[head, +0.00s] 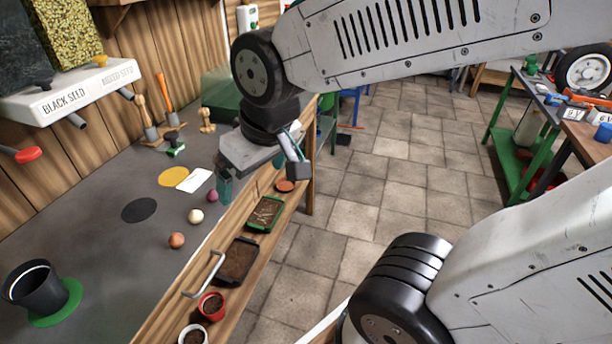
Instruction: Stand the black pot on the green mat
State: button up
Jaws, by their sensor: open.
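The black pot (38,290) is at the lower left of the head view. It looks upright, its open rim facing up, with its base over the green mat (70,298). The mat shows as a green rim to the right of and below the pot. The pot hides the rest of the mat, so I cannot tell whether its base is fully within it. My gripper (260,174) is open, with nothing seen between its jaws. It is over the far part of the bench, well away from the pot.
On the grey bench (110,255) lie a black disc (139,210), a yellow disc (173,177), a white card (194,180) and small balls. Seed trays (239,260) and small pots (211,305) line the front edge. A seed dispenser (70,95) hangs on the wall. Tiled floor (400,180) is open at right.

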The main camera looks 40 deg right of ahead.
jog(key=s+d+r+m+g, duration=0.2)
jog(key=s+d, duration=0.3)
jog(key=s, duration=0.5)
jog(key=shift+d+r+g+h, duration=0.15)
jog(key=shift+r+g+h, duration=0.15)
jog(key=shift+g+h, duration=0.15)
